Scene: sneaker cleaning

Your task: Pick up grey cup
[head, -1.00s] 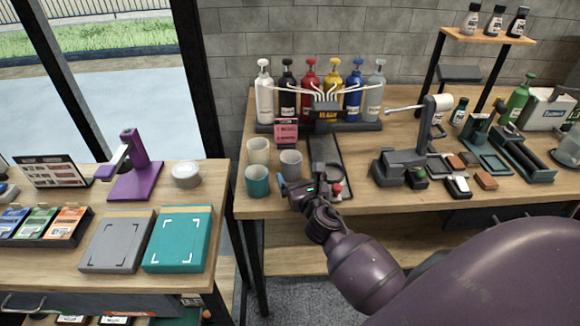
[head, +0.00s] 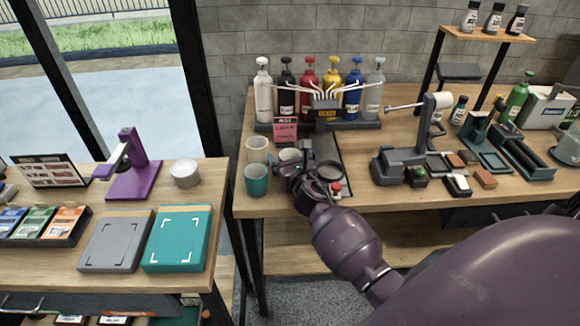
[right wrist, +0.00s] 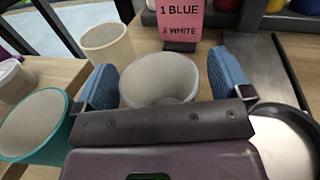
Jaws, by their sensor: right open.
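The grey cup (right wrist: 160,78) stands upright on the right table, between the two blue fingers of my right gripper (right wrist: 165,85) in the right wrist view. The fingers are open, with a gap visible beside the cup. In the head view the cup (head: 289,154) is mostly hidden behind my right gripper (head: 292,165), with only its rim showing. A teal cup (head: 256,180) and a cream cup (head: 257,150) stand to its left; both also show in the right wrist view. My left gripper is not in view.
A pink card (head: 285,131) stands behind the cup, in front of a rack of coloured pump bottles (head: 325,100). A round dark pan-like dish (right wrist: 285,140) lies close on the right. A grey stand (head: 400,160) is farther right.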

